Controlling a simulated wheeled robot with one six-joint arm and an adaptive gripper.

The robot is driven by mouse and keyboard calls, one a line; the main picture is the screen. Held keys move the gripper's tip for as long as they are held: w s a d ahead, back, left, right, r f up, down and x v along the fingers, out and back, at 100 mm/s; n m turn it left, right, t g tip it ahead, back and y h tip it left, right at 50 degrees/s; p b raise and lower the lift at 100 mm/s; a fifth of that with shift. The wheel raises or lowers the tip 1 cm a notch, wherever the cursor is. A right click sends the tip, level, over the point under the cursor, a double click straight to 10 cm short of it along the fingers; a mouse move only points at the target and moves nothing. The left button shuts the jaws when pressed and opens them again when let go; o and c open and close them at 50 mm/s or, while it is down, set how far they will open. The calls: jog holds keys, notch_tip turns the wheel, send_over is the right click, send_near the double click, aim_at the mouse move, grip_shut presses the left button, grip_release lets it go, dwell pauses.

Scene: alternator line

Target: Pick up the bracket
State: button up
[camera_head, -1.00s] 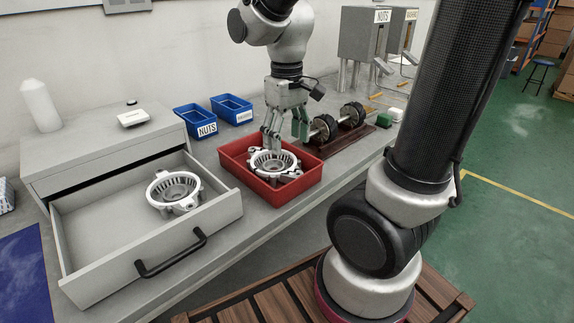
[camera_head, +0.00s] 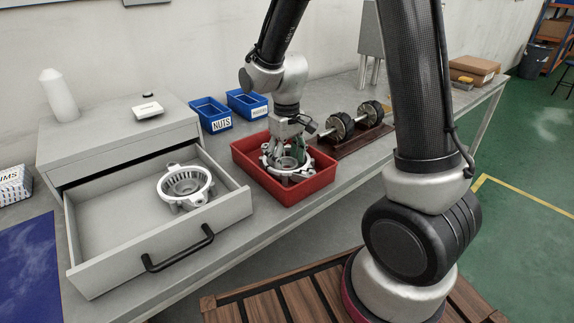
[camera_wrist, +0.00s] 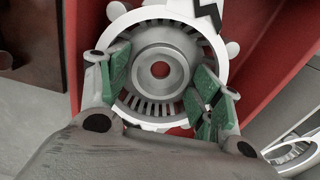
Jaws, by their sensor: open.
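A bracket, a round silver housing with a slotted ring and a centre hole (camera_head: 289,168), lies in the red tray (camera_head: 318,184). It fills the middle of the wrist view (camera_wrist: 160,48). My gripper (camera_head: 285,157) is low over it inside the tray. In the wrist view my gripper (camera_wrist: 163,88) is open, with green-padded fingers on the left and right of the hub. I cannot tell whether the pads touch it. A second similar bracket (camera_head: 186,184) lies in the open grey drawer (camera_head: 100,232).
Blue bins (camera_head: 211,115) stand behind the tray. A rotor shaft on a dark red stand (camera_head: 360,138) is just right of the tray. The drawer's side wall is close on the left. A white bottle (camera_head: 59,95) stands on the cabinet.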

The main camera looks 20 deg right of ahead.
jog(key=shift+f, duration=0.1)
jog(key=shift+c, duration=0.2)
jog(key=c, duration=1.2)
notch_tip(320, 180, up, 10)
jog(key=a, duration=0.1)
jog(key=shift+c, duration=0.2)
jog(key=f, duration=0.9)
jog(key=shift+w+a+f, duration=0.25)
jog(key=shift+f, duration=0.15)
